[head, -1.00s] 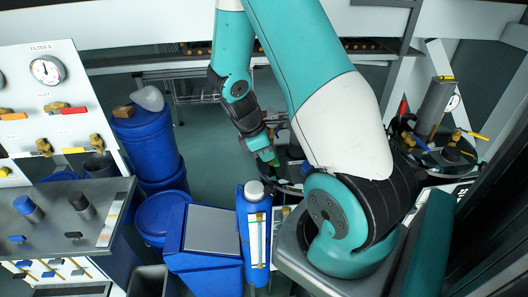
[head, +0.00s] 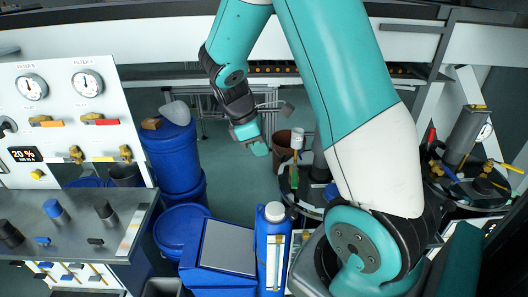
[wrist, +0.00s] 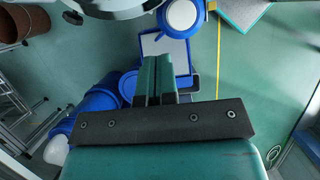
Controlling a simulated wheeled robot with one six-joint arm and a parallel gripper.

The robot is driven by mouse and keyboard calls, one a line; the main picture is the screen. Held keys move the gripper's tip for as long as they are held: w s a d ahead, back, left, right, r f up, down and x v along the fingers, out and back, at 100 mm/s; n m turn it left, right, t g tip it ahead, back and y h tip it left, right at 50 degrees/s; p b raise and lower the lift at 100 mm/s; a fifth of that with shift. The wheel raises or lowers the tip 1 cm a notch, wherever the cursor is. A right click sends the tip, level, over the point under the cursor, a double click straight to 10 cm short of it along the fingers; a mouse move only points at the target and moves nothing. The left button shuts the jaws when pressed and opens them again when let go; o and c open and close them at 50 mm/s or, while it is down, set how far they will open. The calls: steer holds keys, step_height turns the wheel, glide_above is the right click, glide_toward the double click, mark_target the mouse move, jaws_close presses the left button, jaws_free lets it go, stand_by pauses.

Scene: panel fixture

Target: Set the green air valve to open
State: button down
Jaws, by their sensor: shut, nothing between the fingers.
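A green upright handle (head: 294,178) shows below a white cylinder (head: 295,142) on a dark round drum top, right of my gripper in the head view. It may be the green air valve; its setting is too small to tell. My gripper (head: 257,148) hangs over open floor to its left, apart from it, shut and empty. In the wrist view my gripper's green fingers (wrist: 156,78) are closed together, with no green valve clearly visible.
A panel with red, orange and yellow valve handles (head: 100,122) stands at left. Blue drums (head: 172,155), a blue bin (head: 222,250) and a blue canister (head: 270,240) stand below. A brown bucket (head: 284,142) is behind the green handle. Another drum with valves (head: 470,190) is at right.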

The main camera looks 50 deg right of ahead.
mark_target(295, 175)
steer(key=shift+m, duration=0.6)
steer(key=shift+s+d+r+p+x, duration=0.15)
steer(key=shift+s+d+p+x, duration=0.25)
steer(key=shift+x, duration=1.45)
steer(key=shift+s+d+r+p+x, duration=0.15)
steer(key=shift+p+x, duration=0.35)
steer(key=shift+x, duration=1.35)
steer(key=shift+s+d+r+p+x, duration=0.25)
steer(key=shift+p+x, duration=0.2)
steer(key=shift+x, duration=1.4)
